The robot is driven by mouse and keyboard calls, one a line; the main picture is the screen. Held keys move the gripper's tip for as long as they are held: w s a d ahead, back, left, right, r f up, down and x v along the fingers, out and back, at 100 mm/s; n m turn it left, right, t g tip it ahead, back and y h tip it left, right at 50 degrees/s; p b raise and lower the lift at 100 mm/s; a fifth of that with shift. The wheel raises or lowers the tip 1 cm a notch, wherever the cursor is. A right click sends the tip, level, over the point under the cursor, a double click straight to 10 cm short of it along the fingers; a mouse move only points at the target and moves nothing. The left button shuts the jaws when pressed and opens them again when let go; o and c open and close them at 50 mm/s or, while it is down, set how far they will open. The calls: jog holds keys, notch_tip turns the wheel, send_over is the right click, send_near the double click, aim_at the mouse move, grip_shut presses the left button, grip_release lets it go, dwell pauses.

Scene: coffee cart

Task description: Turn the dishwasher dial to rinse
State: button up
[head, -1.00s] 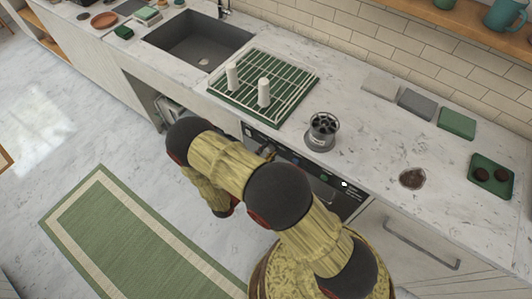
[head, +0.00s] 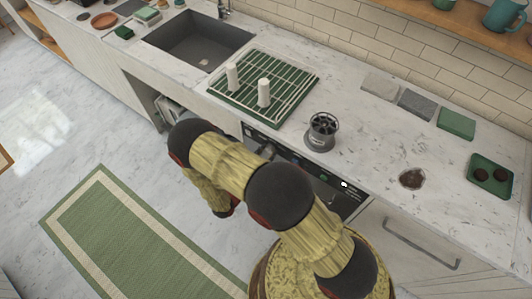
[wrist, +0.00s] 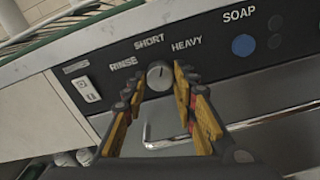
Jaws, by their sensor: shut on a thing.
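The dishwasher's black control panel (head: 318,172) is under the counter's front edge in the head view, partly hidden by my arm. In the wrist view the panel carries a small grey dial (wrist: 159,75). RINSE (wrist: 123,62) is printed to its upper left, SHORT (wrist: 149,40) above it and HEAVY (wrist: 187,45) to its upper right. The dial's pale mark points roughly up; its exact setting is hard to read. My gripper (wrist: 159,84) is shut on the dial, one finger on each side.
A blue button (wrist: 244,45) under the SOAP label and a switch (wrist: 86,89) flank the dial. A metal handle (wrist: 240,130) lies below the panel. On the counter above are a green drying rack (head: 264,85) and a grey round holder (head: 321,132).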

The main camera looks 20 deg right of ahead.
jog(key=n, duration=0.4)
jog(key=shift+n, duration=0.3)
jog(key=n+p, duration=0.1)
jog(key=n, duration=0.3)
jog(key=shift+n, duration=0.3)
jog(key=n+p, duration=0.1)
jog(key=n, duration=0.3)
jog(key=shift+n, duration=1.9)
jog(key=o, duration=1.1)
jog(key=shift+o, duration=0.2)
jog(key=v, duration=1.2)
